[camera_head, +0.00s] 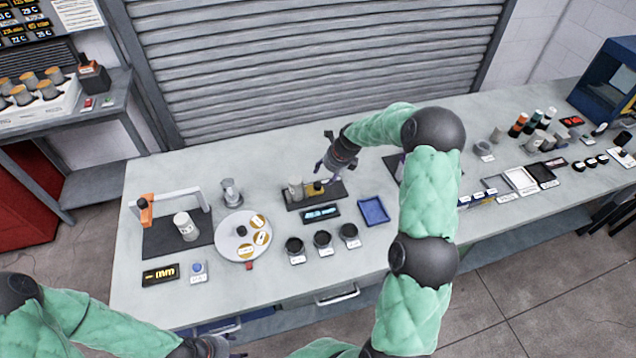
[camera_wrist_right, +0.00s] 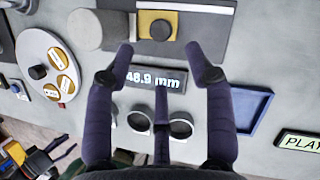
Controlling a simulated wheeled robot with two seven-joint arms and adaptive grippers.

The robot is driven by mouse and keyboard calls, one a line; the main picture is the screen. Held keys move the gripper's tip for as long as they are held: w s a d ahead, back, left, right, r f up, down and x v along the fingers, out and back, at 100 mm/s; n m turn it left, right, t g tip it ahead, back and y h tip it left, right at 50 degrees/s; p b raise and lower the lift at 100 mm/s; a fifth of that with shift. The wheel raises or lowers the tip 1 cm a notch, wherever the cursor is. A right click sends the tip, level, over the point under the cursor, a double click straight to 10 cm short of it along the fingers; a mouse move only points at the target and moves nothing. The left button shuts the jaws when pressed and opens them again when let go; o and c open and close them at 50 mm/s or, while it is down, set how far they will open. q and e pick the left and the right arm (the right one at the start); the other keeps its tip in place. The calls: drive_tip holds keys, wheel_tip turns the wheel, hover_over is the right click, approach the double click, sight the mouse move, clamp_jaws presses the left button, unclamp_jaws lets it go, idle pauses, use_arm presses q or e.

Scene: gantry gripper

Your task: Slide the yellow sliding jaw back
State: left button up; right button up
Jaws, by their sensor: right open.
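The yellow sliding jaw (camera_head: 314,188) is a small block with a dark knob on a dark base plate (camera_head: 335,198). It also shows at the top of the right wrist view (camera_wrist_right: 158,31). A grey cylinder (camera_head: 295,187) stands just left of it, and in the wrist view the cylinder (camera_wrist_right: 98,29) looks close against it. My right gripper (camera_head: 323,151) is open and empty behind the plate; in the wrist view its fingertips (camera_wrist_right: 160,49) are spread on either side of the jaw's line, apart from it. My left gripper (camera_head: 215,346) is partly seen at the bottom edge.
A display (camera_wrist_right: 156,78) reads 48.9 mm beside the plate. Several dark round cups (camera_head: 322,240) stand in front, and a blue tray (camera_head: 374,211) lies right. A round white plate (camera_head: 228,245) with yellow discs and an orange-and-white frame (camera_head: 170,198) are left.

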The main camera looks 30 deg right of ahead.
sight(318, 184)
drive_tip(key=b+x, duration=0.1)
drive_tip(key=x, duration=0.7)
drive_tip(key=shift+w+f, duration=0.1)
drive_tip(key=shift+f, duration=0.3)
